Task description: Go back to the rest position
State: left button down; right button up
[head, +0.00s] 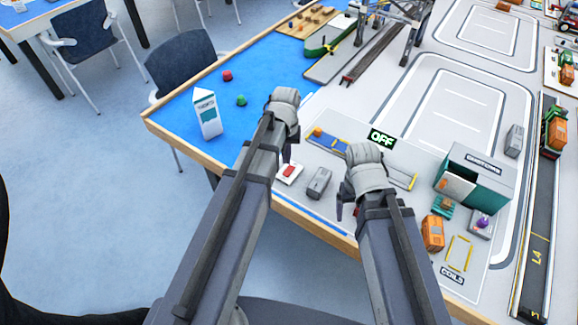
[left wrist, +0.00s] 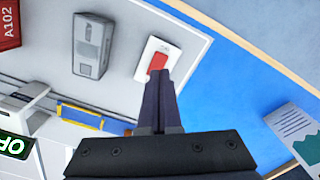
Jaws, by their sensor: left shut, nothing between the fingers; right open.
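My left gripper (head: 287,155) is over the near part of the table, with its fingers pointing down. In the left wrist view its fingers (left wrist: 157,90) are shut with nothing between them. Their tips appear just beside a red rocker switch (left wrist: 158,62) on a white plate; I cannot tell whether they touch it. The switch also shows in the head view (head: 289,171), just below the fingertips. My right gripper (head: 344,208) is open near the table's front edge, its fingers partly hidden by the wrist.
A grey container (head: 319,183) lies between the grippers. A milk carton (head: 207,114) stands on the blue area at left. A gantry crane (head: 405,30) stands at the back.

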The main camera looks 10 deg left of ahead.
pick_arm(q)
jog(key=shift+r+p, duration=0.65)
jog(key=shift+r, duration=0.3)
jog(key=s+d+m+y, duration=0.1)
jog(key=s+d+m, duration=0.4)
jog(key=s+d, duration=0.5)
jog(key=s, duration=0.4)
jog(key=shift+s+d+m, duration=0.15)
jog(key=shift+d+m, duration=0.1)
jog(key=shift+m, duration=0.15)
